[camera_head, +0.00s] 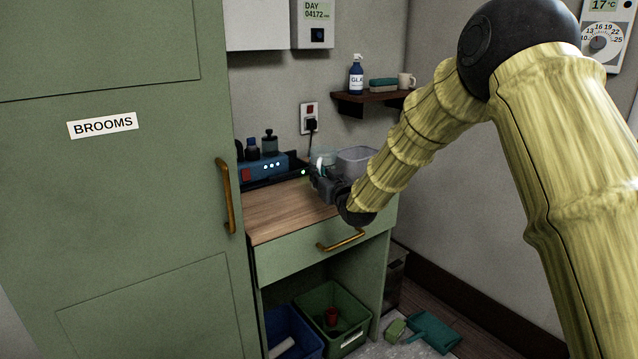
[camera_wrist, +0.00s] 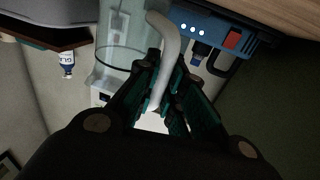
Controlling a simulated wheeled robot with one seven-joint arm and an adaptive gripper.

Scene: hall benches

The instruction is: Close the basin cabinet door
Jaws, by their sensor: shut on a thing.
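My gripper (camera_head: 324,180) is low over the wooden top of a green low cabinet (camera_head: 293,254). In the wrist view its dark teal fingers (camera_wrist: 171,85) are closed around a pale grey curved piece (camera_wrist: 171,45). This piece looks like the handle of a clear vessel (camera_wrist: 125,62) beside it, but I cannot tell whether they are joined. The low cabinet has a drawer with a brass handle (camera_head: 341,240) and an open space below. No cabinet labelled as a basin cabinet is in view. A tall green door (camera_head: 150,190) labelled BROOMS, with a brass handle, fills the left and looks shut.
A blue box (camera_head: 263,167) with lights and several dark bottles stand at the back of the top, with a grey tub (camera_head: 358,160) nearby. A blue crate (camera_head: 289,330) and green crate (camera_head: 350,312) sit below. A teal dustpan (camera_head: 434,331) lies on the floor.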

